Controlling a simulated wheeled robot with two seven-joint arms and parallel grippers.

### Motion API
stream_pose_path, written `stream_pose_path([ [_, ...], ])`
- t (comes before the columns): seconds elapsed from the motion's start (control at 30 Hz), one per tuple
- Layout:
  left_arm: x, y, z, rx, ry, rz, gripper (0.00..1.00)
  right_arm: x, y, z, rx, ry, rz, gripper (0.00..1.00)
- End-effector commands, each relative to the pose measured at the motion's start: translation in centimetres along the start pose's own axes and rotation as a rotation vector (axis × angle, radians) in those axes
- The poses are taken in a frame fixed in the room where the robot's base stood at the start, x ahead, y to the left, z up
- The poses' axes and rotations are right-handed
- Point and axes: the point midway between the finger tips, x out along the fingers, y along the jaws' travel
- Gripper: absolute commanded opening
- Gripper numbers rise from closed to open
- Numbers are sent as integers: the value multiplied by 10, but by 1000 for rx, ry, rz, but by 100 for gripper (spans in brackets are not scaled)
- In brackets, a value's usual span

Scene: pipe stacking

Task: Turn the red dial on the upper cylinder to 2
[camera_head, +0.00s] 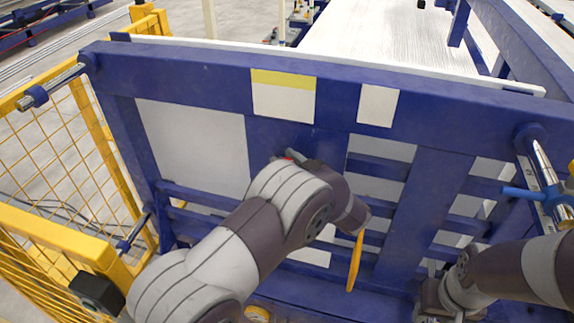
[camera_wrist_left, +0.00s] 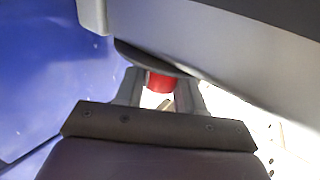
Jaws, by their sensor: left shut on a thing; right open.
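The red dial (camera_wrist_left: 159,82) sits between the two grey fingers of my left gripper (camera_wrist_left: 160,92) in the left wrist view. The fingers are shut on it, and a dark grey curved body lies just above it. In the head view only a small red piece (camera_head: 291,155) shows above my left arm, in front of the blue frame. The arm hides most of the left gripper there, and no dial number is readable. My right gripper (camera_head: 432,300) is low at the right, open, away from the dial and partly unclear.
A large blue frame (camera_head: 430,115) with white panels fills the middle. A yellow mesh fence (camera_head: 55,160) stands at the left. A thin orange-yellow piece (camera_head: 355,262) hangs beside my left arm. A blue-and-silver cylinder (camera_head: 545,170) is at the right, near my right arm.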

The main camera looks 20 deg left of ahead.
Motion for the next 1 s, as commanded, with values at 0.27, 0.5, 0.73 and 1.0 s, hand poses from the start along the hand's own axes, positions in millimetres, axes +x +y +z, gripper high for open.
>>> stream_pose_path([
  [0.27, 0, 1, 4, -2, -1, -260, 7, 18, 0, 2, 0, 0, 0, 43],
  [0.5, 1, 0, 2, 0, -2, -464, 7, 23, 0, 3, 0, 0, 0, 43],
  [0.73, 0, 0, 0, 0, -1, -605, 7, 17, 0, 2, 0, 0, 0, 43],
  [1.0, 1, 0, 0, 1, 0, -695, 7, 12, 0, 1, 0, 0, 0, 43],
])
